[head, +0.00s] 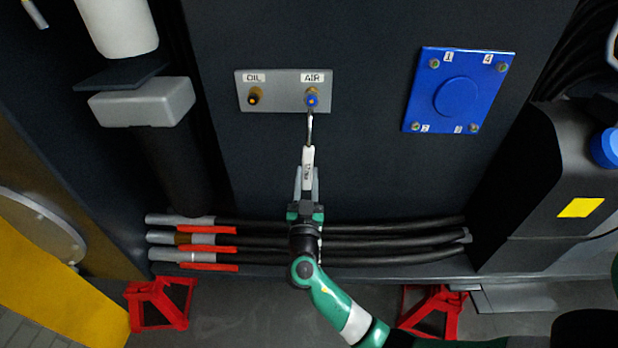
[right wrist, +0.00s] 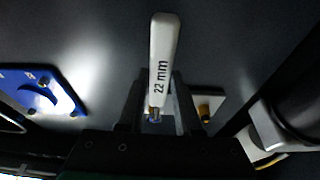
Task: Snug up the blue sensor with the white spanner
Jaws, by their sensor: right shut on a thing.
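The blue sensor (head: 312,99) sits in the port labelled AIR on a grey plate (head: 283,81) on the dark chassis wall. My right gripper (head: 307,178) is below it, shut on the white spanner (head: 308,158). The spanner points up, its metal head at the lower edge of the sensor. I cannot tell whether its jaw is fully around the sensor. In the right wrist view the spanner handle (right wrist: 163,55), marked 22 mm, stands up between the fingers. A bit of blue (right wrist: 154,117) shows behind it, mostly hidden. My left gripper is not in view.
A dark fitting with an orange tip (head: 254,98) sits in the OIL port to the left. A blue cover plate (head: 458,91) is on the wall to the right. Black hoses (head: 390,238) run across below, behind my right arm. Red stands (head: 158,304) are on the floor.

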